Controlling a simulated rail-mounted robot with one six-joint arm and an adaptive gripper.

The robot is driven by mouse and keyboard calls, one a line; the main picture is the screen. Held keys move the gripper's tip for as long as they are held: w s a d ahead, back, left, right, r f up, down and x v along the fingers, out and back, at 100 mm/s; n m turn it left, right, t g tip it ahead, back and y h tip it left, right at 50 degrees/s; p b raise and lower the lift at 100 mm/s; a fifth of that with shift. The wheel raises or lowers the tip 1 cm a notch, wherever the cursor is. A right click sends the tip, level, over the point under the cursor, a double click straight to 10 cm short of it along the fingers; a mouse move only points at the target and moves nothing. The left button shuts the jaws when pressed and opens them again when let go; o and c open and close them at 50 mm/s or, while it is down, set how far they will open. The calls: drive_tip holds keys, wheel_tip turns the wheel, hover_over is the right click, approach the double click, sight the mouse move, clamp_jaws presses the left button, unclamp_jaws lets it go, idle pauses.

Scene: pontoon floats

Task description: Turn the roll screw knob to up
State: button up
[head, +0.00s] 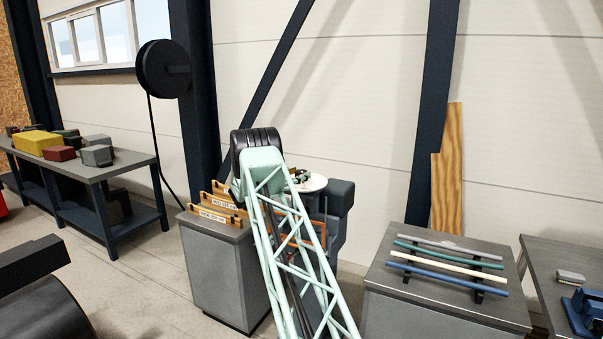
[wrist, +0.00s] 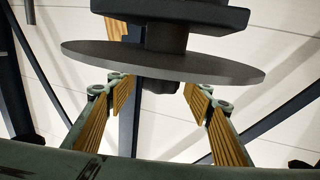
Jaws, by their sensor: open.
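In the wrist view my gripper (wrist: 155,88) is open, with its two ribbed, orange-padded fingers spread apart and nothing held between them. A wide dark grey disc (wrist: 160,62) on a thick dark stem crosses the view just above the fingertips. A small dark part (wrist: 158,87) shows at the disc's lower edge, between the fingers. I cannot tell whether it is the roll screw knob. In the head view my arm covers much of the work spot. A pale round disc (head: 316,184) on a blue-grey machine (head: 340,197) shows just behind it, with small dark green parts at its left.
A grey cabinet (head: 215,268) with orange labelled racks (head: 217,213) stands left of my arm. A bench (head: 465,312) with coloured rods is at the right. A dark workbench (head: 95,172) with boxes stands far left. Dark steel columns line the wall.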

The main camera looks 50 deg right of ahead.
drive_tip(key=shift+s+d, duration=0.1)
drive_tip(key=shift+d, duration=0.85)
drive_tip(key=shift+c, duration=0.7)
drive_tip(key=c, duration=0.7)
